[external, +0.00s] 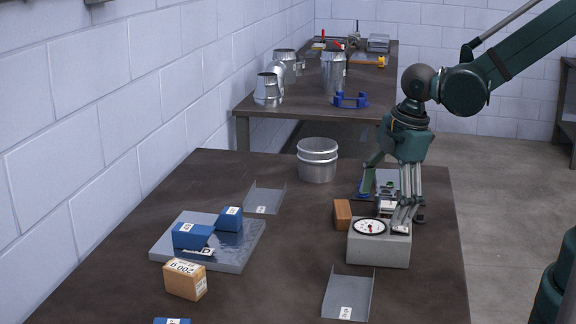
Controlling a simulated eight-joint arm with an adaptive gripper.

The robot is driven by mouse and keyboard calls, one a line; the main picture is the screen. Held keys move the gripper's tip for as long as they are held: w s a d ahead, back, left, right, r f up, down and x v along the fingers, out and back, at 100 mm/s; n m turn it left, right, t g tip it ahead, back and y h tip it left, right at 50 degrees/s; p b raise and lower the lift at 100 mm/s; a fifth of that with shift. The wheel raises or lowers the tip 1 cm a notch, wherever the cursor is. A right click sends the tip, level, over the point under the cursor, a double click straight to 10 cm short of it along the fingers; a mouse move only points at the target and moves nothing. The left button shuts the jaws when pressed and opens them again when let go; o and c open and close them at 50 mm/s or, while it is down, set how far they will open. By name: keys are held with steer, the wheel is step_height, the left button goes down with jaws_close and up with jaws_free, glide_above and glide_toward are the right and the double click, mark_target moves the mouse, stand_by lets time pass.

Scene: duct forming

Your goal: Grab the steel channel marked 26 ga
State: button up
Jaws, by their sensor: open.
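Two grey steel channels lie on the near table in the external view. One channel (265,196) is left of centre, behind the blue blocks. The other channel (349,290) is at the front, below the dial scale. Each has a small white label, too small to read, so I cannot tell which is marked 26 ga. My gripper (384,208) is open and points down at the right side of the table, just behind and beside the scale. Its fingers partly hide a small pale and green item (385,192) between them. It is apart from both channels.
The dial scale (379,245) and a brown block (342,214) stand close to my gripper. A metal plate (235,254) bears blue blocks. A tan labelled block (184,280) and a round metal duct piece (317,160) stand nearby. The table middle is clear.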

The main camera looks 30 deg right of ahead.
steer(key=s+a+f+n+g+p, duration=0.1)
steer(key=s+a+f+n+p, duration=0.15)
steer(key=a+n, duration=0.45)
steer(key=n+g+h+p, duration=0.1)
steer(key=n+p, duration=0.1)
steer(key=p, duration=0.1)
glide_above(349, 296)
step_height(349, 296, down, 3)
steer(key=shift+s+r, duration=0.1)
steer(key=shift+r, duration=0.1)
steer(key=shift+f, duration=1.3)
steer(key=shift+f+b, duration=0.15)
steer(key=shift+b, duration=0.15)
steer(key=shift+f+b, duration=0.35)
steer(key=shift+f, duration=2.1)
